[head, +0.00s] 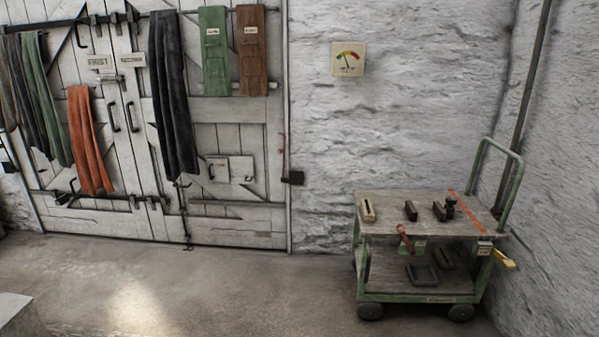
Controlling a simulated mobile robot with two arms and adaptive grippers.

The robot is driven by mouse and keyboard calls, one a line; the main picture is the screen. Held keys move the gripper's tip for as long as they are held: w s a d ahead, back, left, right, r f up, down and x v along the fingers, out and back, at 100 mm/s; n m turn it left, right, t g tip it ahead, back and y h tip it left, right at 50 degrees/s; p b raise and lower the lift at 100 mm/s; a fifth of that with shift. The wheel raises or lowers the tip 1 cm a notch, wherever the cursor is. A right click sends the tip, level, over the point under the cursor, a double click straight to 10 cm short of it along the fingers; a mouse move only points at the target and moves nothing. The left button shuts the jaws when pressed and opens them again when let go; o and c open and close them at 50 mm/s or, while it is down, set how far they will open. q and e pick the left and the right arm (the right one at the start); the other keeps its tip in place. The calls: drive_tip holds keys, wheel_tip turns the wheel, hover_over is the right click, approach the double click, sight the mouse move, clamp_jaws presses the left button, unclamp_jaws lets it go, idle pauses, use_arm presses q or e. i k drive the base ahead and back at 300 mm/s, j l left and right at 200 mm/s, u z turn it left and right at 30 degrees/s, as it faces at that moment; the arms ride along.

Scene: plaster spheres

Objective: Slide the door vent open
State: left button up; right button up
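A large white plank double door (140,215) with dark metal fittings fills the left of the head view. Low on its right leaf is a small pale panel (232,170) with a dark handle, which looks like the vent. I cannot tell from here whether it is open or shut. Dark handles (130,117) sit near the middle seam. Neither of my grippers is in view.
Cloths hang on the door: an orange one (88,140), a dark one (172,95), and green and brown ones higher up. A green-framed cart (425,200) with several small items stands at right. The floor before the door is clear.

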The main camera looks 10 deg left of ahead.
sight(218, 168)
drive_tip(key=i+l+u, duration=0.2)
drive_tip(key=i, duration=1.6)
drive_tip(key=j, duration=0.1)
